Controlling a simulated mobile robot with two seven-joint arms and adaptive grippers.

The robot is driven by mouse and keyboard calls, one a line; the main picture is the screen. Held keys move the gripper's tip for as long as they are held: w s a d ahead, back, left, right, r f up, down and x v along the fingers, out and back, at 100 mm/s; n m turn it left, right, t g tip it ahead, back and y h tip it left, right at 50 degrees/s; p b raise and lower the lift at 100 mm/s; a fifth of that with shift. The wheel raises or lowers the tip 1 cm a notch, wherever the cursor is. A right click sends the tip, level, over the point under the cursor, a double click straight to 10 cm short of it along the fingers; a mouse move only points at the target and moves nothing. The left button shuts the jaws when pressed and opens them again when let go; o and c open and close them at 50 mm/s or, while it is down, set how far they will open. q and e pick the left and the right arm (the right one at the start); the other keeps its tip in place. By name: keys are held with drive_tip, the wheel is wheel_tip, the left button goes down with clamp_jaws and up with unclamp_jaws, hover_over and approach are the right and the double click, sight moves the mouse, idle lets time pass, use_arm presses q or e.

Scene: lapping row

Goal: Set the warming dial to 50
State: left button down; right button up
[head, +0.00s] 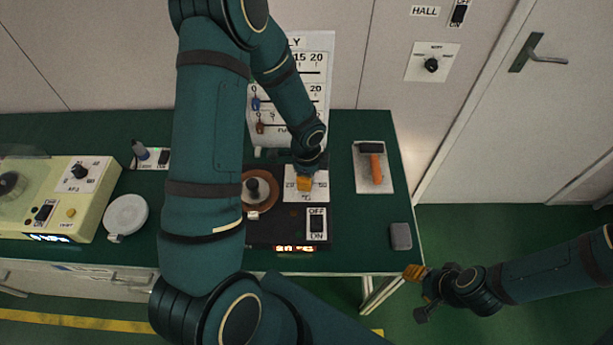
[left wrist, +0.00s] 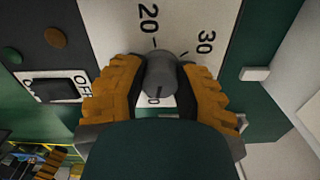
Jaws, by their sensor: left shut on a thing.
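The warming dial has a grey knob (left wrist: 160,72) on a white scale plate (head: 293,195) on the dark warming unit (head: 265,231). In the left wrist view "20" and "30" show beyond the knob; the other marks are partly hidden and I cannot read its setting. My left gripper (head: 305,184) is shut on the knob from above, with an orange finger on each side. It hides the knob in the head view. A red display (head: 295,248) is lit on the unit's front, too small to read. My right gripper (head: 416,292) is open and empty, right of the bench.
An OFF/ON switch (head: 317,222) sits close in front of the dial. A brown round plate (head: 260,192) with a dark knob is left of it. A cream machine (head: 70,200) stands far left.

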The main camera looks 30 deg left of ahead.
use_arm(q)
drive_tip(key=c, duration=0.6)
unclamp_jaws()
drive_tip(key=shift+r, duration=0.1)
wheel_tip(320, 180, up, 12)
idle(0.5)
